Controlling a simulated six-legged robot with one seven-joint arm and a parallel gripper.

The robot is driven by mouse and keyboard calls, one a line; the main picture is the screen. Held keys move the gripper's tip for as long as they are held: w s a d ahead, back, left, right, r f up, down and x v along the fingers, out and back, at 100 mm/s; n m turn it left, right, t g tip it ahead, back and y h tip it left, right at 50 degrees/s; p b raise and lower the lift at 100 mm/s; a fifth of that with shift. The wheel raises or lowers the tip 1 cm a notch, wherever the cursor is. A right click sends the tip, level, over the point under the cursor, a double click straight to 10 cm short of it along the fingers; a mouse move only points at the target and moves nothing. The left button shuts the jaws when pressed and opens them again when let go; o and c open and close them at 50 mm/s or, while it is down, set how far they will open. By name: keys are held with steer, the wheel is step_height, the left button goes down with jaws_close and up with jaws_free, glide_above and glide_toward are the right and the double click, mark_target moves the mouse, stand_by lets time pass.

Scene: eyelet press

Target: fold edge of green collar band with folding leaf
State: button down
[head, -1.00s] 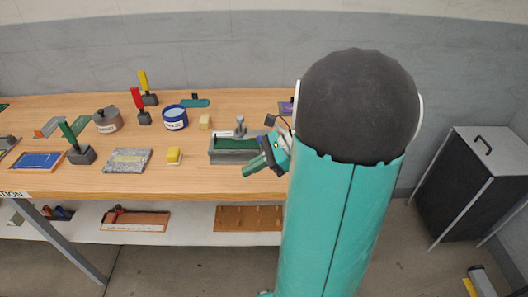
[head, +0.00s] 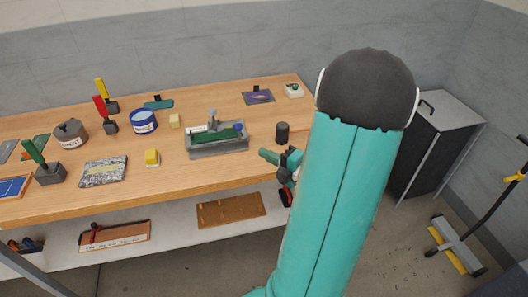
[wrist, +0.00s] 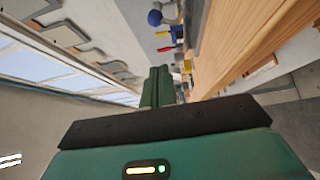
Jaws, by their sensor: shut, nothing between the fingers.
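A grey fixture (head: 232,149) with a raised knob (head: 212,115) stands on the bench. A dark green strip (head: 222,136), which looks like the collar band, lies along it. I cannot make out the folding leaf apart from the fixture or tell whether the band's edge is folded. My gripper (head: 266,156) is shut and empty, to the right of the fixture and apart from it, near the bench's front edge. In the wrist view its green fingers (wrist: 157,88) are together at the middle, with the bench edge to the right.
A dark cylinder (head: 282,133) stands close behind my gripper. The wooden bench top (head: 215,176) is clear in front of the fixture.

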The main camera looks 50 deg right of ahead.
steer(key=w, duration=0.8)
steer(key=shift+w+a+r, duration=0.1)
steer(key=shift+w+a, duration=0.05)
steer(key=shift+a, duration=0.1)
steer(key=shift+w+d, duration=0.9)
steer(key=shift+d, duration=0.05)
steer(key=shift+w+d, duration=0.3)
steer(key=shift+w, duration=0.1)
steer(key=shift+r, duration=0.1)
steer(key=shift+w+d+r+g, duration=0.1)
steer(key=shift+w+r+g, duration=0.05)
steer(key=shift+g, duration=0.15)
